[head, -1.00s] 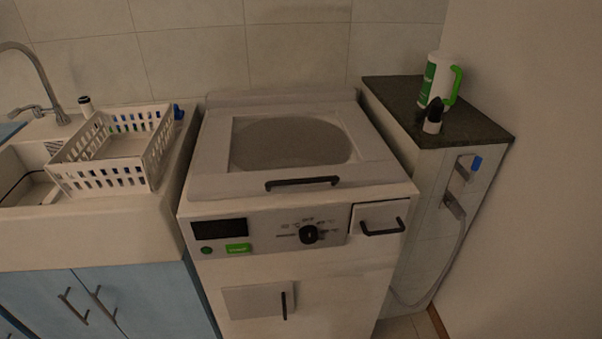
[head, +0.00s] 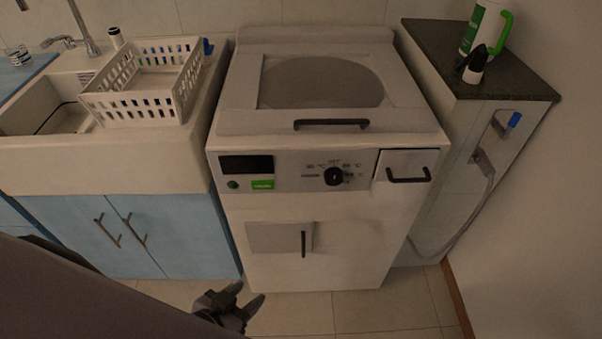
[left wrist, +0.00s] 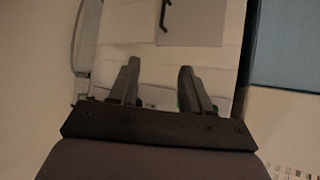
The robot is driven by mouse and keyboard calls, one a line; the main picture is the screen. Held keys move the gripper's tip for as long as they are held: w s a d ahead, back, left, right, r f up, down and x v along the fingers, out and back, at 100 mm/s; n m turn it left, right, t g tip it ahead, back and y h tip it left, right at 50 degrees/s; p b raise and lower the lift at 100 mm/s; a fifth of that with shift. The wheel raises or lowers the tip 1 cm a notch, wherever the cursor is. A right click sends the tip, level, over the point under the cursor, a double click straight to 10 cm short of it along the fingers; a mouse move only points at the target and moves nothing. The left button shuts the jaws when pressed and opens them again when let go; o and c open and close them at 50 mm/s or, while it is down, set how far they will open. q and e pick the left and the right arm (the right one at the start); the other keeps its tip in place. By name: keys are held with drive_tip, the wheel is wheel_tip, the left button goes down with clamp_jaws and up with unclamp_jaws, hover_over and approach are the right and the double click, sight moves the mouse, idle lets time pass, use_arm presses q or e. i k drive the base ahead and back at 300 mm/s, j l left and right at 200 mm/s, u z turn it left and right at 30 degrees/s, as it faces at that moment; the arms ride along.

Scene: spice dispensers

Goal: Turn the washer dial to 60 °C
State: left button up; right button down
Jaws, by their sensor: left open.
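The washer (head: 300,220) is a white top-loading machine with a grey lid. Its black round dial (head: 333,176) sits on the front panel right of centre, with small printed marks around it that are too small to read. My left gripper (head: 240,297) is low in front of the washer, well below the dial, and its fingers are apart and empty. In the left wrist view the open fingers (left wrist: 157,88) point toward the washer's front (left wrist: 120,45), which appears upside down. The dial is not in the left wrist view. My right gripper is not in view.
A white sink with a dish basket (head: 140,98) over blue cabinets (head: 90,225) stands left of the washer. A dark-topped counter (head: 515,85) with a bottle (head: 482,30) stands at right, with a grey hose (head: 467,220) below. The floor in front is clear.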

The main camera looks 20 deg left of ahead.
sight(333, 176)
drive_tip(key=i+l, duration=0.15)
drive_tip(key=l, duration=0.3)
drive_tip(key=i+l+u, duration=0.15)
drive_tip(key=l, duration=0.25)
drive_tip(key=i+l, duration=0.1)
drive_tip(key=l, duration=0.35)
drive_tip(key=u, duration=0.05)
